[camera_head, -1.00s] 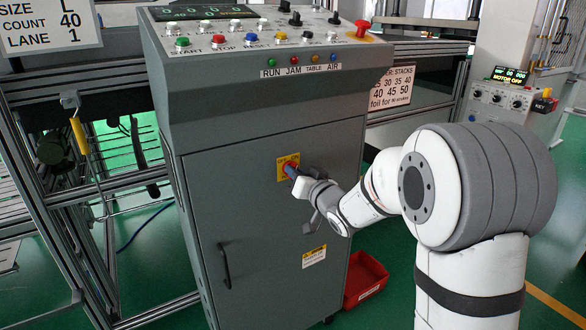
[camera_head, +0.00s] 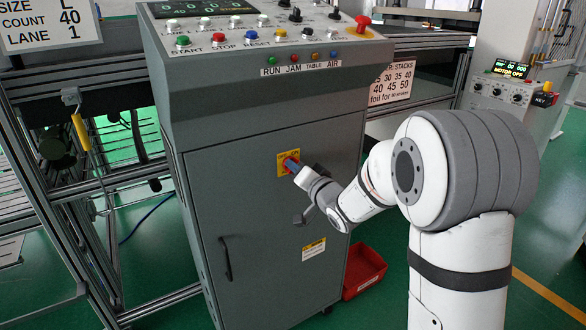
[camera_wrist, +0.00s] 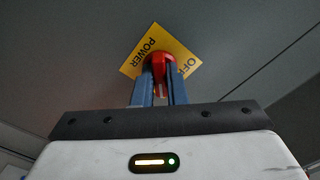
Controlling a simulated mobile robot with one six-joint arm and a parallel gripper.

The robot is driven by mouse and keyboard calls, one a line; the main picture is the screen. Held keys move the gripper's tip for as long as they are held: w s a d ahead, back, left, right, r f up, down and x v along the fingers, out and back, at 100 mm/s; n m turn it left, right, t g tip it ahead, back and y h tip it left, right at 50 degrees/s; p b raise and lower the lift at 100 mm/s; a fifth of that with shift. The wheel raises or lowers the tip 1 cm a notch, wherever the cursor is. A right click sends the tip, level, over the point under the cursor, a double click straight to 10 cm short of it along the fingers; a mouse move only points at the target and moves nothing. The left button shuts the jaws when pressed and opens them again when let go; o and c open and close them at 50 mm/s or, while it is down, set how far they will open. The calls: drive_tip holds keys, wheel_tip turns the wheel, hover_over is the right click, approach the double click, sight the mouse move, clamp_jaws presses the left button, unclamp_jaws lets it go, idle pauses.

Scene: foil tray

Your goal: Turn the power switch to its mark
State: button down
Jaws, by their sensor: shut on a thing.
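The red power switch (camera_wrist: 159,65) sits on a yellow plate (camera_head: 282,162) on the front door of the grey cabinet. In the wrist view the plate (camera_wrist: 137,59) looks tilted, with "POWER" and "OFF" readable on it. My gripper (camera_head: 293,165) reaches the switch from the right in the head view. In the wrist view its two blue fingers (camera_wrist: 160,88) are shut on the red handle, one on each side. The fingers and my wrist hide part of the switch, and I cannot tell which mark it points at.
The grey cabinet (camera_head: 250,225) has a black door handle (camera_head: 225,262) below the switch and a button panel on top. A red bin (camera_head: 364,270) stands on the floor at its right. A conveyor frame (camera_head: 90,200) is at the left.

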drive_tip(key=shift+s+a+f, duration=0.1)
drive_tip(key=shift+s+f, duration=0.05)
drive_tip(key=shift+f, duration=0.15)
drive_tip(key=c, duration=1.7)
unclamp_jaws()
drive_tip(key=shift+a, duration=0.1)
drive_tip(key=shift+o, duration=1.2)
drive_tip(key=shift+r, duration=0.15)
drive_tip(key=v, duration=0.7)
drive_tip(key=shift+s+d, duration=0.25)
drive_tip(key=shift+d, duration=0.1)
drive_tip(key=shift+r, duration=0.1)
